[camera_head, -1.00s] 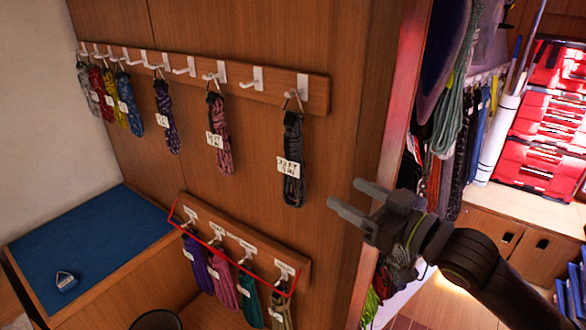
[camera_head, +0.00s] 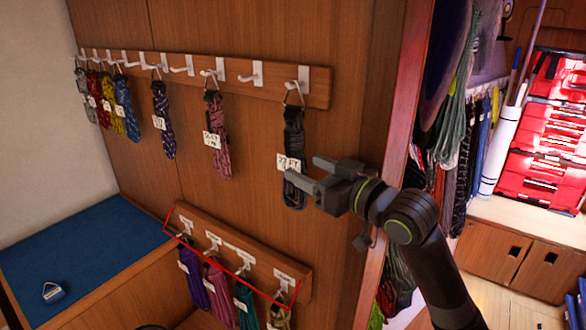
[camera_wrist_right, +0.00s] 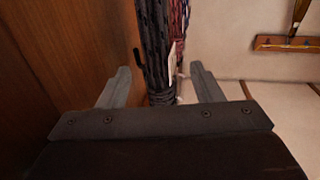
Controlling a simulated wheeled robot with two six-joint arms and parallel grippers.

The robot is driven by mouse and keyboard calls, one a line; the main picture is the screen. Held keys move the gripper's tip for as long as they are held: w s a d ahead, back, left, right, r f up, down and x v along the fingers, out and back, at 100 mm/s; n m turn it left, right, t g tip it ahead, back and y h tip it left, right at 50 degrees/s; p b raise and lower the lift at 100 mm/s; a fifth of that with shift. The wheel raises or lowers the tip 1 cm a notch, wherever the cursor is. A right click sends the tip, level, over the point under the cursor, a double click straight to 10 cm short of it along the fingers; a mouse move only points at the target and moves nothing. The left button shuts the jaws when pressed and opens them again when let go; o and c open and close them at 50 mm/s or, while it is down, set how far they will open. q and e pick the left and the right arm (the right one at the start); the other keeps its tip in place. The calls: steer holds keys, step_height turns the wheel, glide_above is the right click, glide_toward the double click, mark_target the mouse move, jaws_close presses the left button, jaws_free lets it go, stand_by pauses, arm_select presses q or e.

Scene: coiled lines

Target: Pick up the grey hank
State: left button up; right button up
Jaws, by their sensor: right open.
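A dark grey hank (camera_head: 292,132) with a white tag hangs from the rightmost hook of the upper rack. My right gripper (camera_head: 302,168) is open at its right side, with the fingertips overlapping its lower part in the head view. In the right wrist view the dark hank (camera_wrist_right: 153,45) hangs between the two open fingers (camera_wrist_right: 162,80), nearer the left one; I cannot tell whether they touch it. A paler grey hank (camera_head: 84,95) hangs at the far left of the same rack. My left gripper is out of view.
Several coloured hanks hang on the upper rack (camera_head: 320,88), including a pink one (camera_head: 217,145). A lower rack (camera_head: 240,245) with a red outline holds several more. A door edge (camera_head: 392,150) stands right of the gripper. A blue surface (camera_head: 90,245) lies at left.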

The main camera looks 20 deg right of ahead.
mark_target(303, 167)
steer(key=shift+w+a+f+b, duration=0.15)
steer(key=shift+w+b, duration=0.05)
steer(key=shift+b, duration=0.1)
steer(key=b+x, duration=0.2)
steer(key=x, duration=0.2)
steer(key=shift+w+a+f, duration=0.15)
steer(key=shift+w+a, duration=0.05)
steer(key=shift+w, duration=0.1)
steer(key=shift+s, duration=0.1)
steer(key=shift+s+d, duration=0.1)
steer(key=shift+c, duration=0.3)
steer(key=c, duration=1.2)
jaws_close()
steer(key=shift+r, duration=0.25)
